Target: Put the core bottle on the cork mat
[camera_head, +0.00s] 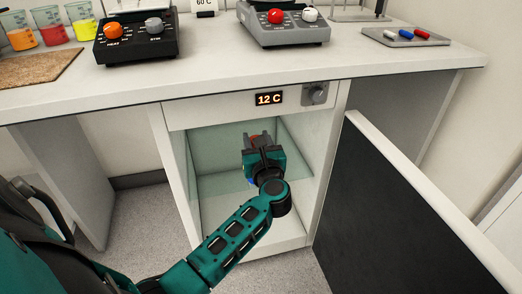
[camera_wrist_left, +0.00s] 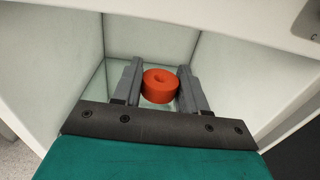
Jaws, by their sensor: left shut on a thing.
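My left gripper (camera_head: 258,143) is inside the open cooler (camera_head: 222,148) under the bench. It is shut on a round red-orange thing with a dimple in its top, which I take to be the core bottle (camera_wrist_left: 159,91); it sits between the two grey fingers in the wrist view. Only its top and upper side show, so I cannot tell whether it touches the cooler's shelf. The cork mat (camera_head: 38,70) lies on the bench top at the far left. My right gripper is not in view.
The cooler door (camera_head: 405,215) stands open to the right. The bench edge overhangs the cooler. Beakers (camera_head: 52,27) stand behind the mat, a black heater (camera_head: 136,42) beside it, a grey device (camera_head: 284,28) and a tray of small coloured pieces (camera_head: 407,37) farther right.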

